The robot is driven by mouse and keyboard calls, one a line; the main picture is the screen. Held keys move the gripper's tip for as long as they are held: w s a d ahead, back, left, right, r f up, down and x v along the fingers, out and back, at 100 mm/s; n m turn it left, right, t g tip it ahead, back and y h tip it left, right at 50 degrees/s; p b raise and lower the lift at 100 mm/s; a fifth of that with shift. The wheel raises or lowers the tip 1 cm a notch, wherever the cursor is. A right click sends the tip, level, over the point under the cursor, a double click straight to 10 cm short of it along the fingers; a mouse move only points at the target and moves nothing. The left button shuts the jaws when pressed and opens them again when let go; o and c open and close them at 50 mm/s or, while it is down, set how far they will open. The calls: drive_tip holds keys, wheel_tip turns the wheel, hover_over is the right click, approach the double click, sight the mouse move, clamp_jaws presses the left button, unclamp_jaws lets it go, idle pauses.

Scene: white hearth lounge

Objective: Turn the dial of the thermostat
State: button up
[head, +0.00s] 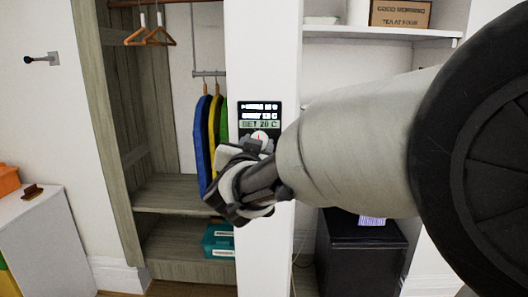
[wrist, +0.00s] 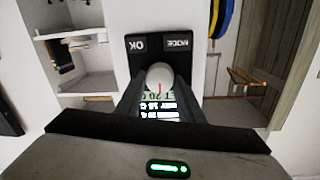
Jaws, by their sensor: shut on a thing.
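The thermostat (head: 260,106) is a dark panel on the white wall pillar, with a lit display reading about "SET 20 C" in the head view. Its round white dial (head: 260,136) has a red mark and sits below the display. In the wrist view the dial (wrist: 159,74) shows upside down between the fingers, with the OK and MODE buttons beyond it on the thermostat (wrist: 160,45). My gripper (wrist: 160,88) is shut on the dial, one finger on each side. In the head view my gripper (head: 254,150) hides the thermostat's lower part.
An open wardrobe with coloured garments (head: 202,140) and orange hangers (head: 150,38) stands left of the pillar. Shelves (head: 385,32) and a black cabinet (head: 362,250) are to the right. A white cabinet (head: 40,235) is at far left.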

drive_tip(key=shift+m+b, duration=1.2)
drive_tip(key=shift+m, duration=0.9)
drive_tip(key=o, duration=1.1)
drive_tip(key=shift+c, duration=0.2)
drive_tip(key=s+a+p, duration=0.1)
drive_tip(key=s+p, duration=0.3)
drive_tip(key=s, duration=1.3)
drive_tip(key=shift+s+r, duration=0.2)
drive_tip(key=shift+r, duration=0.15)
drive_tip(key=shift+a+r, duration=0.1)
